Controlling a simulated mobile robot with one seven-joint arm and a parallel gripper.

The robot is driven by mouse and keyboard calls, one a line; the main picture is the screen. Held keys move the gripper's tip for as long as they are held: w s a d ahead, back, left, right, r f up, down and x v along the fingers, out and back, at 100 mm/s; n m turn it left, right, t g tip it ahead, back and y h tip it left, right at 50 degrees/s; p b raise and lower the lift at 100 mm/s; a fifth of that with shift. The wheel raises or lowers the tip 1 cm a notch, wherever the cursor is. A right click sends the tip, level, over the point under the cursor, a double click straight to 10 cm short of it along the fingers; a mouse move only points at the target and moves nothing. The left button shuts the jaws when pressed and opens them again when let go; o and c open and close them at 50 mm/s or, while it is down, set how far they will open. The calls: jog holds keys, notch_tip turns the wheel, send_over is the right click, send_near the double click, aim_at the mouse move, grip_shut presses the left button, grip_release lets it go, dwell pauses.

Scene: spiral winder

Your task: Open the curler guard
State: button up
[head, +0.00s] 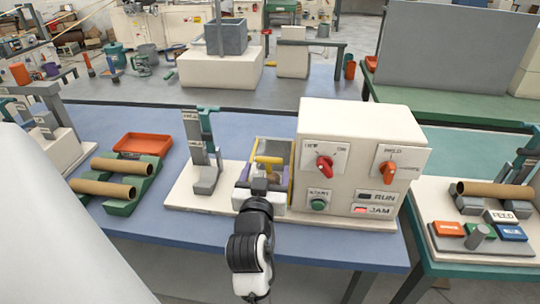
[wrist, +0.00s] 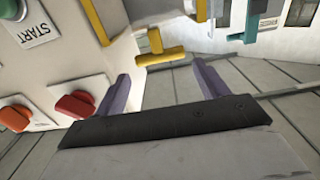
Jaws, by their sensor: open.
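The curler guard is a yellow-edged frame (head: 291,180) against the left side of the cream machine housing (head: 330,125). Its yellow T-shaped handle (head: 268,160) faces my arm. In the wrist view the handle (wrist: 160,57) lies just beyond and between my two purple fingers, with the yellow guard edge (wrist: 96,22) behind it to the upper left. My gripper (head: 262,180) is open and empty in front of the guard; it also shows in the wrist view (wrist: 163,82). I see no clear contact with the handle. My gripper partly hides the guard's lower part in the head view.
The housing carries a red knob (head: 324,166), an orange knob (head: 388,172), a green START button (head: 318,204) and RUN and JAM lamps; JAM (head: 361,209) looks lit. A grey-and-teal stand (head: 205,160) is left. Cardboard tubes (head: 105,188) lie on a green rack.

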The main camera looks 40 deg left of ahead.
aim_at(269, 158)
jog(key=p+x, duration=0.2)
jog(key=x, duration=0.5)
jog(key=shift+w+a, duration=0.25)
jog(key=shift+w, duration=0.05)
jog(key=shift+c, duration=0.4)
jog(key=c, duration=1)
jog(key=shift+a+r, duration=0.1)
jog(key=shift+r, duration=0.1)
jog(key=shift+r, duration=0.15)
